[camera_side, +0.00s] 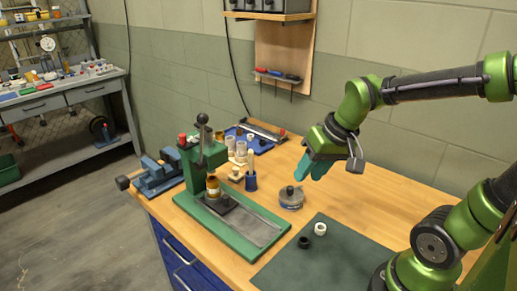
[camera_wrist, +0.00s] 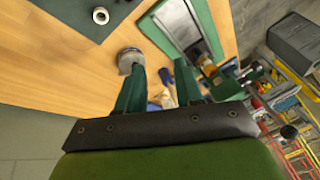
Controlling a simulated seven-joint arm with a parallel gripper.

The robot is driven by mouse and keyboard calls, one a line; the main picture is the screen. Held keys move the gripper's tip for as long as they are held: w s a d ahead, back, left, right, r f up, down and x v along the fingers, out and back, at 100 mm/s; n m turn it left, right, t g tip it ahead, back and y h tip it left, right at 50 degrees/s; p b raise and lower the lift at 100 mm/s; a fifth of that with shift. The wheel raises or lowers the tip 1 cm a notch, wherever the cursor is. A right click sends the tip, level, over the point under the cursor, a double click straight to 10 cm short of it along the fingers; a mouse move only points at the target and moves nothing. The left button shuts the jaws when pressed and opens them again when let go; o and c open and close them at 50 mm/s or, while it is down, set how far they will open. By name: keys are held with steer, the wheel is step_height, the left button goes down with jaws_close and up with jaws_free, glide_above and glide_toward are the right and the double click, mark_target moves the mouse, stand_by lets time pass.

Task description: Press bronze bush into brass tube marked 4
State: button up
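My gripper (camera_side: 322,166) hangs in the air above the right half of the bench, with teal fingers pointing down. In the wrist view its two fingers (camera_wrist: 158,70) stand apart with nothing held between them. A brass-coloured cylinder (camera_side: 213,188) stands upright on the dark plate of the green press (camera_side: 191,164), under the ram. It has an orange-brown upper part and a paler band. I cannot tell whether that is a tube with a bush in it, and no number is readable. An orange-brown part also shows at the press in the wrist view (camera_wrist: 208,66).
A grey round piece with a dark knob (camera_side: 291,199) stands right of the press. A white ring (camera_side: 320,229) and a black ring (camera_side: 304,242) lie on the dark mat (camera_side: 335,262). A blue cup (camera_side: 251,182), pale cylinders (camera_side: 239,152) and a blue vise (camera_side: 158,175) stand behind.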

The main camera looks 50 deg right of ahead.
steer(key=s+a+r+n+t+y, duration=0.1)
steer(key=s+a+r+t, duration=0.2)
steer(key=s+r, duration=0.15)
steer(key=w+d+f+m+y, duration=0.2)
steer(key=w+d+f+m, duration=0.1)
steer(key=w+f+m, duration=0.1)
steer(key=w+d+f+m+y, duration=0.3)
steer(key=w+f+m, duration=0.2)
steer(key=f+m, duration=0.2)
steer(key=w+d+f+m+y, duration=0.3)
steer(key=w+d+f+m, duration=0.1)
steer(key=m, duration=0.4)
steer(key=shift+w+d+f+m+g, duration=0.15)
steer(key=shift+f+m+g, duration=0.25)
steer(key=shift+f, duration=0.35)
steer(key=shift+w+d+r+m+t, duration=0.25)
steer(key=shift+w+d+m+t, duration=0.1)
steer(key=shift+w+m+t, duration=0.25)
